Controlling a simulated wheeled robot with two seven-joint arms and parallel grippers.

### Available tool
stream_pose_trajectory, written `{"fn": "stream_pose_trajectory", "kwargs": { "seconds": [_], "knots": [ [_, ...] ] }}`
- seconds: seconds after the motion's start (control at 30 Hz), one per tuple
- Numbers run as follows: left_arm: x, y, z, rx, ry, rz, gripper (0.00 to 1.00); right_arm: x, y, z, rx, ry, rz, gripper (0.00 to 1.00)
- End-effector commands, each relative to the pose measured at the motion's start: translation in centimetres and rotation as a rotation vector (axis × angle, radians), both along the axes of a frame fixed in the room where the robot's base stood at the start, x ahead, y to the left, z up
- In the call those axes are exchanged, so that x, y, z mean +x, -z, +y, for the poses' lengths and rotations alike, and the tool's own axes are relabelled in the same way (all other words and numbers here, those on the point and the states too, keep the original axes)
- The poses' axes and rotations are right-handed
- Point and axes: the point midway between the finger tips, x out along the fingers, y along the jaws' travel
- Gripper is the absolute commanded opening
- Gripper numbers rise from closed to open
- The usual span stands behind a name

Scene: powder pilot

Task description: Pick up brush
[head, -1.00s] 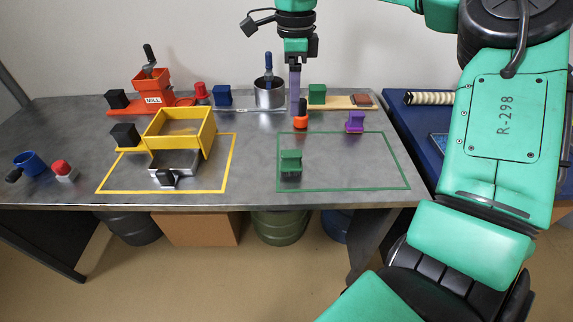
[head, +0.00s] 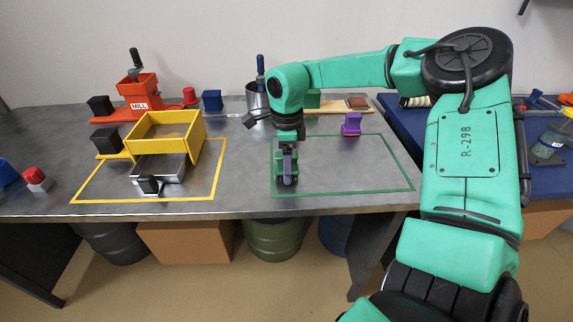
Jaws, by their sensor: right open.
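My right gripper (head: 288,180) points straight down over the left part of the green outline on the grey table. Its jaws are open and are at the spot of a small green block-shaped item, which I take to be the brush (head: 278,186). The gripper hides most of that item, and I cannot tell whether the fingers touch it. My left gripper is not in view.
A green outline (head: 340,193) surrounds clear table right of the gripper. A purple block (head: 352,123) stands near its back edge. A yellow box frame (head: 165,133), an orange mill (head: 138,90) and a metal pot (head: 257,97) stand left and behind. A blue table (head: 480,175) adjoins right.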

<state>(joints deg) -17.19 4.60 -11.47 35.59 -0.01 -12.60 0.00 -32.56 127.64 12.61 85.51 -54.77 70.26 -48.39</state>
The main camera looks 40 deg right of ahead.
Motion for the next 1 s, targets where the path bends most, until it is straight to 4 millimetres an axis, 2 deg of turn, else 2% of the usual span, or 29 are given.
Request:
{"fn": "stream_pose_trajectory", "kwargs": {
  "seconds": [0.07, 0.23, 0.27, 0.3, 0.43, 0.47, 0.77, 0.87, 1.0],
  "knots": [
    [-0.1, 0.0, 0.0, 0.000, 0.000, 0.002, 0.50, 0.0, 0.7, 0.0, 0.001, 0.000, 0.001, 0.78],
    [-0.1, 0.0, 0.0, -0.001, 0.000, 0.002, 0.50, 0.0, 0.7, 0.0, 0.000, 0.000, -0.001, 0.78],
    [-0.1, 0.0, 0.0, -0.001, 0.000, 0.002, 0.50, 0.0, 0.7, 0.0, -0.001, 0.000, -0.001, 0.70],
    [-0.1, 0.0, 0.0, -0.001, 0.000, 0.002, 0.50, 0.0, 0.7, 0.0, -0.001, 0.000, -0.001, 0.55],
    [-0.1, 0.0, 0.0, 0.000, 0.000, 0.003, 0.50, 0.0, 0.7, 0.0, -0.001, 0.000, -0.001, 0.05],
    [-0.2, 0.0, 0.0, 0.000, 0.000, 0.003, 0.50, 0.0, 0.7, 0.0, -0.001, 0.000, -0.001, 0.00],
    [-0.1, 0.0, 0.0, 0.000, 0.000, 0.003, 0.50, 0.1, 0.4, 0.0, 0.000, 0.000, -0.002, 0.00],
    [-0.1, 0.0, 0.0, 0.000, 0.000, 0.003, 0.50, 0.1, -0.4, 0.0, -0.001, 0.000, -0.004, 0.00],
    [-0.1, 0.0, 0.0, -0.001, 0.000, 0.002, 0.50, 0.2, -3.1, -0.1, -0.002, 0.000, -0.007, 0.00]
  ]
}}
